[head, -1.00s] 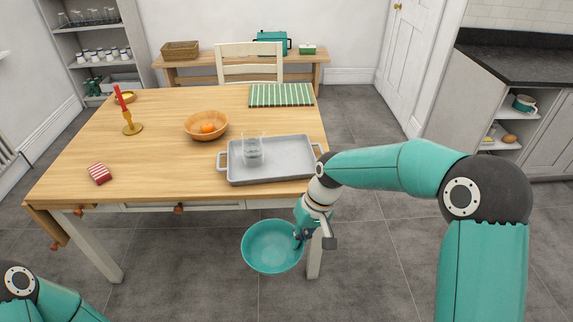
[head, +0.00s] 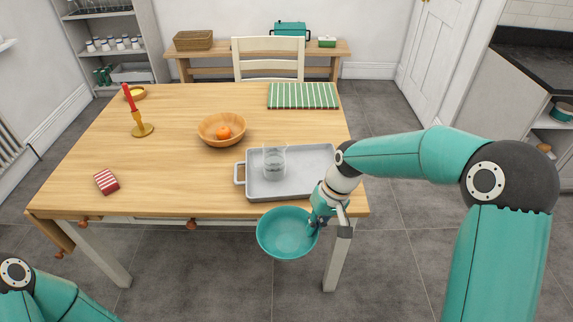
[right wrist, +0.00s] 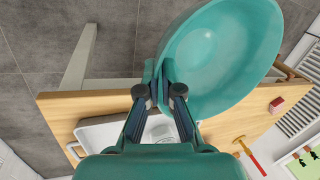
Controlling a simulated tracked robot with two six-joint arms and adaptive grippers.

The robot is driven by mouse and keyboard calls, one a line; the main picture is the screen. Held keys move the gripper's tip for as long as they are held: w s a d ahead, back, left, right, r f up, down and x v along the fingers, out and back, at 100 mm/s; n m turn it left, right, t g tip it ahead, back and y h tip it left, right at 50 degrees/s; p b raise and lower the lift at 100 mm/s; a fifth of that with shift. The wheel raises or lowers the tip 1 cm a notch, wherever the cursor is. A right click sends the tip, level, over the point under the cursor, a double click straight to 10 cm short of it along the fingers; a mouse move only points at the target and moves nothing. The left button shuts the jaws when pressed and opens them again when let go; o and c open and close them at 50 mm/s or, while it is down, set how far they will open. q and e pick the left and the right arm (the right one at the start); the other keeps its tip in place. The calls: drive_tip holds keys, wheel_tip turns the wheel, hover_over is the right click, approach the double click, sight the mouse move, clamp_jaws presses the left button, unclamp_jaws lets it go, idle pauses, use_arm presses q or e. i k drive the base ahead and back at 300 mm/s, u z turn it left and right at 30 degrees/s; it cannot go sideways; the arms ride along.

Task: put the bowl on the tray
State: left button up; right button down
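A teal bowl (head: 286,234) hangs upright in front of the table's front edge, near the tray's front side. My right gripper (head: 318,217) is shut on the bowl's right rim. In the right wrist view the two fingers (right wrist: 165,86) pinch the rim of the bowl (right wrist: 218,58). The grey tray (head: 252,192) lies on the table's front right part, partly hidden by my right arm. A clear glass (head: 274,161) stands on the tray's left half. The glass and tray also show in the right wrist view, behind the fingers. My left gripper is out of view; only part of my left arm shows.
The wooden table (head: 170,185) also holds a wooden bowl (head: 209,132) with an orange fruit (head: 223,133), a green striped mat (head: 303,96), a candlestick (head: 141,129) and a red striped packet (head: 106,182). The tray's right half looks free, as far as my arm lets me see.

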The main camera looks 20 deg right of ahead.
sight(316, 172)
drive_tip(key=i, duration=0.95)
drive_tip(key=z, duration=0.05)
